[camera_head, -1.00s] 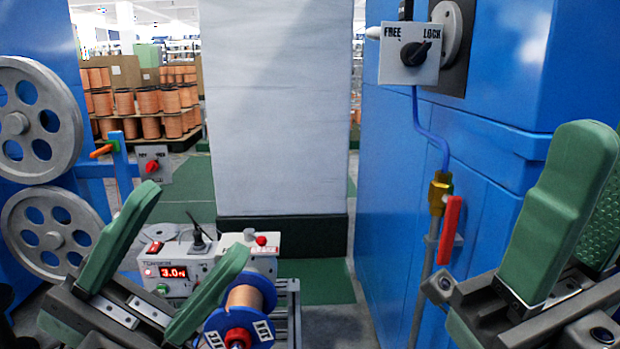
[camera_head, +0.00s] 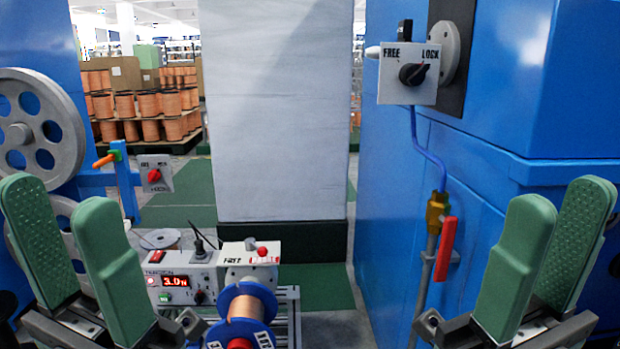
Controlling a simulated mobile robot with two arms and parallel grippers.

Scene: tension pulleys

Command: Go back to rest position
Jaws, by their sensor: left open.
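My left gripper (camera_head: 62,196) stands upright at the lower left, its green fingers apart with nothing between them. It is in front of the grey pulleys and left of the tension unit. My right gripper (camera_head: 560,200) is upright at the lower right, in front of the blue cabinet. Its fingers are apart, the dotted pad of one shows, and I see nothing held. The copper wire spool (camera_head: 246,307) with blue flanges sits between the grippers, touched by neither. The tension box (camera_head: 180,282) beside it reads 3.0 N.
Grey pulleys (camera_head: 48,158) are at the left, near a small box with a red knob (camera_head: 154,175). The FREE/LOCK switch box (camera_head: 408,88), with its knob toward LOCK, and a red valve lever (camera_head: 446,248) are on the blue cabinet (camera_head: 480,150). The middle is free of arms.

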